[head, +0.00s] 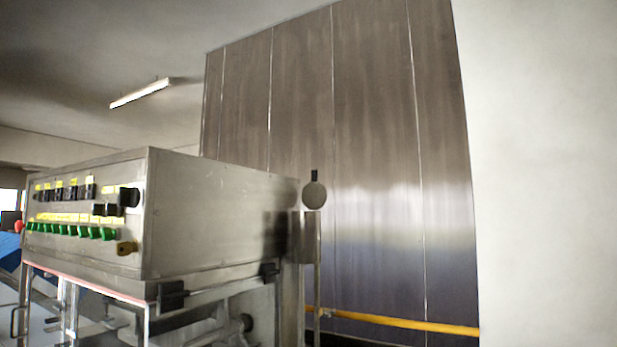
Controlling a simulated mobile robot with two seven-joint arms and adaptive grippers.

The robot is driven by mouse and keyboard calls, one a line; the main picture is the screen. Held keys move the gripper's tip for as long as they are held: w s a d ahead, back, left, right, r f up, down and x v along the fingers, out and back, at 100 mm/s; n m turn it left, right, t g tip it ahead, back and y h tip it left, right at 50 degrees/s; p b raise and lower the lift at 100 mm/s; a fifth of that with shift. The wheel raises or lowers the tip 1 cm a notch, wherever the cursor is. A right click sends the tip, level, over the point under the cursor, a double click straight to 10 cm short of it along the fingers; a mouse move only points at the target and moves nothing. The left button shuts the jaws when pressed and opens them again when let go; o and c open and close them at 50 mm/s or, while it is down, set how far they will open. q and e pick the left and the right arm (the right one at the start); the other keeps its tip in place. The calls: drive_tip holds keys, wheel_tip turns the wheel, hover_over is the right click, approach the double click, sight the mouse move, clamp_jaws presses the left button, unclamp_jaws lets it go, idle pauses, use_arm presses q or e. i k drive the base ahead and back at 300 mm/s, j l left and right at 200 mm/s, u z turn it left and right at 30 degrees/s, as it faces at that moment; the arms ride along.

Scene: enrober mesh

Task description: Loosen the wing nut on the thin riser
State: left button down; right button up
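A thin upright metal post (317,290) stands at the right end of the steel machine; I cannot tell whether it is the thin riser. I cannot make out a wing nut on it. Two black clamp-like pieces, one at the front corner (172,295) and one farther back (268,271), sit along the machine's lower edge. Neither gripper is in view.
The steel machine (215,215) fills the lower left, with black switches and green buttons (75,230) on its panel. A tall metal-panelled wall (370,130) stands behind. A yellow pipe (400,321) runs low along it. A pale wall (545,170) is at right.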

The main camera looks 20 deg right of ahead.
sight(326, 314)
drive_tip(key=l+u, duration=0.1)
drive_tip(key=l, duration=0.25)
drive_tip(key=k+l+u, duration=0.1)
drive_tip(key=l, duration=0.25)
drive_tip(key=k+l+u, duration=0.1)
drive_tip(key=l, duration=0.25)
drive_tip(key=k+l, duration=0.1)
drive_tip(key=l, duration=0.3)
drive_tip(key=k+l, duration=0.15)
drive_tip(key=l, duration=0.3)
drive_tip(key=k+l, duration=0.1)
drive_tip(key=l, duration=0.3)
drive_tip(key=k+l, duration=0.15)
drive_tip(key=l, duration=0.25)
drive_tip(key=k+l, duration=0.1)
drive_tip(key=l, duration=0.35)
